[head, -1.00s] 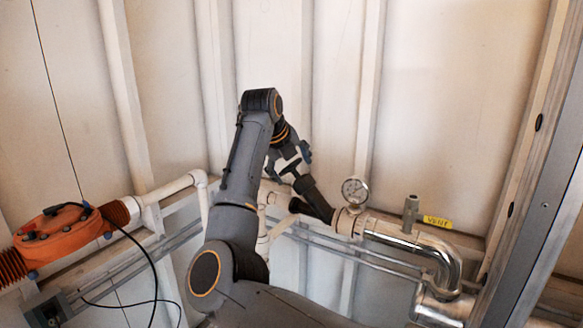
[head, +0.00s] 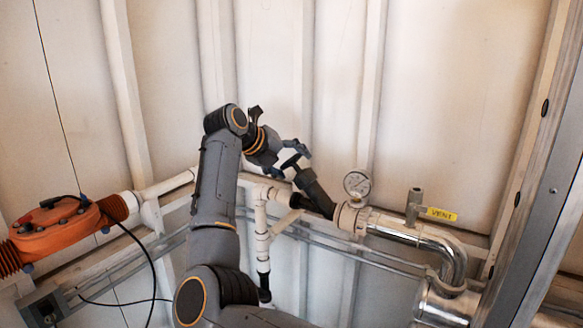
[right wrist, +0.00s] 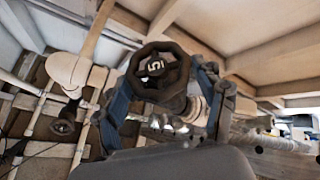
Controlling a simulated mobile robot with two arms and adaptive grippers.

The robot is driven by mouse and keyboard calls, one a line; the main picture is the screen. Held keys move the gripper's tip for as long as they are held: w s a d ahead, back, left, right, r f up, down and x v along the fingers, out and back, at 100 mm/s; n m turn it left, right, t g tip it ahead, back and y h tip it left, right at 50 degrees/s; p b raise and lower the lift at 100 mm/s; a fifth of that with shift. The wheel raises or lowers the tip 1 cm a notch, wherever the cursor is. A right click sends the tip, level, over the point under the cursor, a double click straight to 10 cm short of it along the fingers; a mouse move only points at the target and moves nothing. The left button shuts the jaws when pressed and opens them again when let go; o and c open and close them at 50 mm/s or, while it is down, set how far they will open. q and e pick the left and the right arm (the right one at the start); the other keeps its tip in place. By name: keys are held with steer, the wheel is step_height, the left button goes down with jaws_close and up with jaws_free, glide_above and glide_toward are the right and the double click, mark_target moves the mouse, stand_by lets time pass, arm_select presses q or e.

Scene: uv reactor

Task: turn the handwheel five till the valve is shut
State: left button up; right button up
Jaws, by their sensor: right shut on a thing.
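The handwheel five (right wrist: 160,70) is a dark round wheel with a "5" on its hub, in the middle of the right wrist view. In the head view it shows edge-on as a dark bar (head: 291,161) on top of a dark, tilted valve body (head: 314,192). My right gripper (head: 288,157) is at the wheel in the head view. In the right wrist view its two blue-grey fingers (right wrist: 162,88) stand on either side of the wheel, shut on it. My left gripper is in neither view.
A pressure gauge (head: 357,184) stands just right of the valve on the white pipe. Beyond it are a shiny pipe elbow (head: 450,262) and a yellow VENT tag (head: 442,214). An orange unit (head: 58,231) with a black cable is at the left. The wall behind is ribbed.

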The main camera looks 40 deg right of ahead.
steer(key=m+g+h, duration=0.3)
steer(key=m, duration=0.1)
steer(key=shift+w+a+f, duration=0.1)
steer(key=shift+w+f, duration=0.2)
steer(key=shift+f, duration=0.05)
steer(key=shift+w+f+m+g+h, duration=0.15)
steer(key=shift+m+g+h, duration=0.55)
steer(key=shift+m+g, duration=0.9)
steer(key=shift+m+g, duration=0.4)
steer(key=shift+g, duration=0.1)
steer(key=o, duration=1.1)
step_height(320, 180, up, 10)
steer(key=shift+f, duration=0.1)
